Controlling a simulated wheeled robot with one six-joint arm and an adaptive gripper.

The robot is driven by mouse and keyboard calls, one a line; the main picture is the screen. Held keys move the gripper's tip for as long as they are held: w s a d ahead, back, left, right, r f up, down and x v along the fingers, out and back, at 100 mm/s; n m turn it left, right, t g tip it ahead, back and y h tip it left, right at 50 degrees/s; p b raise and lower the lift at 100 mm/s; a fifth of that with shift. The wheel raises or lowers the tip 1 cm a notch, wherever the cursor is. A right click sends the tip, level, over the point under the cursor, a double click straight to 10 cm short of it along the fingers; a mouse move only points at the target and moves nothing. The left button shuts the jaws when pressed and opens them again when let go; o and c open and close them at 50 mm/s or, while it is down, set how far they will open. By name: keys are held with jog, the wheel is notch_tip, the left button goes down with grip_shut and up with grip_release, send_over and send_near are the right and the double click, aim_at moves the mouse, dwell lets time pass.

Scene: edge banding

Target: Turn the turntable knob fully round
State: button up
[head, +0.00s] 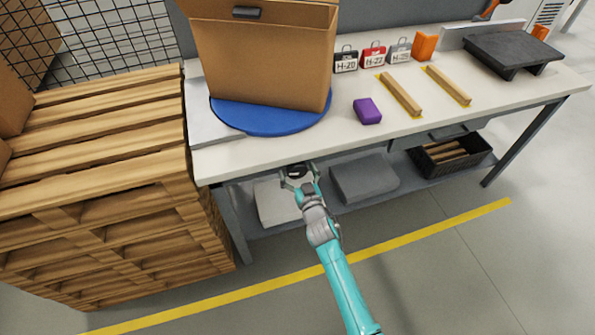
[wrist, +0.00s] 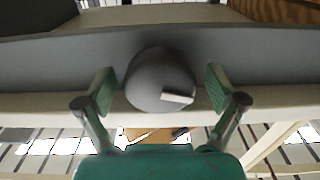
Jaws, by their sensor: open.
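The turntable (head: 262,121) is a blue disc on the white bench, with a large cardboard box (head: 265,62) standing on it. The knob (wrist: 160,82) is a round dark grey knob with a light pointer mark at its lower right in the wrist view. It is on the grey front rail below the bench top. My gripper (wrist: 159,90) is open, with one green-padded finger on each side of the knob. Small gaps show between pads and knob. In the head view my gripper (head: 298,178) is at the bench's front edge, around the dark knob (head: 297,171).
Wooden pallets (head: 95,200) are stacked left of the bench (head: 300,143). A purple block (head: 367,111), two wooden strips and several small labelled cases are right of the turntable. Grey bins (head: 364,178) sit on the shelf below. The floor in front is clear.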

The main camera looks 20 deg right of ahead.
jog(key=c, duration=1.1)
jog(key=shift+n, duration=1.6)
jog(key=o, duration=1.1)
jog(key=shift+s, duration=0.1)
jog(key=s, duration=1.1)
jog(key=shift+s, duration=0.4)
